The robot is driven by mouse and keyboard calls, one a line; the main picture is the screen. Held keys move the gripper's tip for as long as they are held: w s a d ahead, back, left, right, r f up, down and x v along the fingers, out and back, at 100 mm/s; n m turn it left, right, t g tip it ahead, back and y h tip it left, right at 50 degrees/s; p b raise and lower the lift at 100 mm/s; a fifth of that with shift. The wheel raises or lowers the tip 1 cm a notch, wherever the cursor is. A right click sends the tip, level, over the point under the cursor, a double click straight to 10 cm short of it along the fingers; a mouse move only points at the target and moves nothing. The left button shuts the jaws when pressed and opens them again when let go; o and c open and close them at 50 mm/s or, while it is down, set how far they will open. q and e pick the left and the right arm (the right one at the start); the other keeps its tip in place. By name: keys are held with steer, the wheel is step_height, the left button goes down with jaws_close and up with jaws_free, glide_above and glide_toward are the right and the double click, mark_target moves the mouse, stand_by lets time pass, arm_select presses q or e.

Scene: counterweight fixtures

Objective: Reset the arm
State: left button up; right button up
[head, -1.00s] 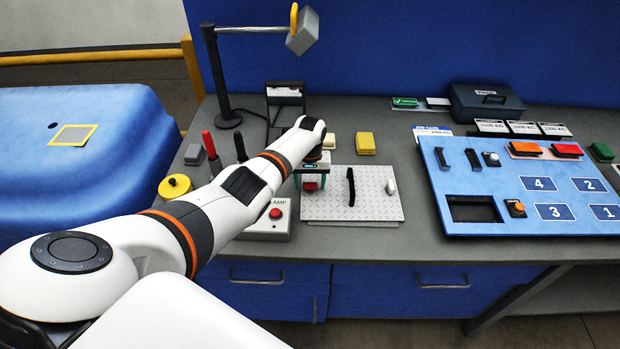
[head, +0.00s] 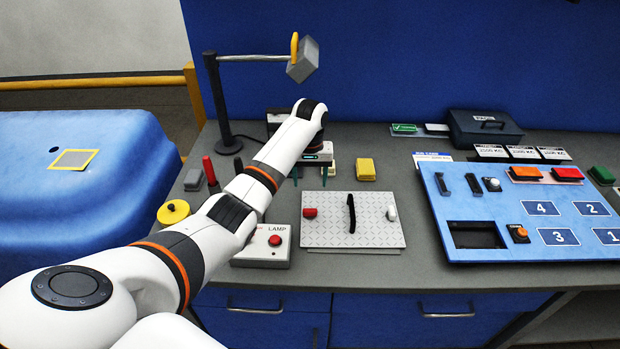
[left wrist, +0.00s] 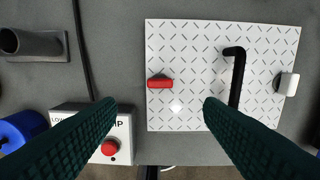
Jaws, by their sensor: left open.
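My left gripper (head: 313,176) is open and empty, above the bench behind the patterned metal plate (head: 345,235). In the left wrist view its dark green fingers (left wrist: 160,108) are spread apart, with the plate (left wrist: 188,115) below. On the plate are a red block (head: 310,212) at the left, a black bar handle (head: 351,214) in the middle and a white block (head: 392,213) at the right. The red block also shows in the left wrist view (left wrist: 160,82), apart from the fingers. My right gripper is not in view.
A dark post (head: 217,95) carries a rod with a hanging grey weight (head: 303,62). A lamp box (head: 262,252) with a red button stands left of the plate. A blue numbered panel (head: 530,215) lies at the right. A yellow block (head: 365,169) sits behind the plate.

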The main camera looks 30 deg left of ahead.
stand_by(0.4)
